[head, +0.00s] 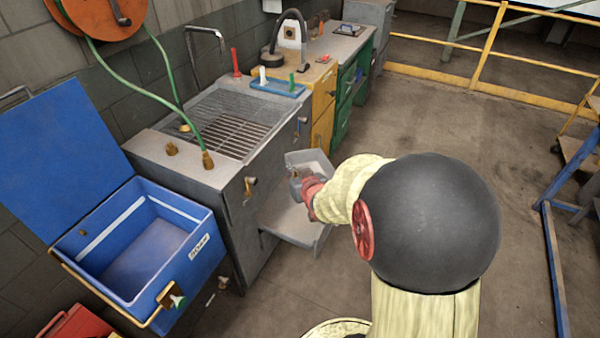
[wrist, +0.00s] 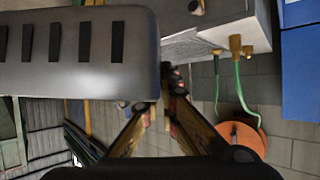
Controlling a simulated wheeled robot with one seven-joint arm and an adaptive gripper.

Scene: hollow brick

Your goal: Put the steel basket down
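The steel basket (head: 283,218) is a grey, open, tray-like body in the head view, beside the front of the grey sink cabinet. In the wrist view the basket (wrist: 75,50) is a large grey body with dark slots and a rounded corner, filling the upper left. My gripper (head: 300,182) is at the basket's upper part in the head view. In the wrist view my gripper (wrist: 172,80) has its fingers drawn together at the basket's edge, apparently shut on it. The exact grip point and the basket's underside are hidden.
The sink cabinet (head: 180,165) has a wire grate (head: 225,122) on top, with a green hose lying over it. An open blue cooler (head: 205,255) stands to the left. A yellow and green workbench (head: 320,100) continues beyond.

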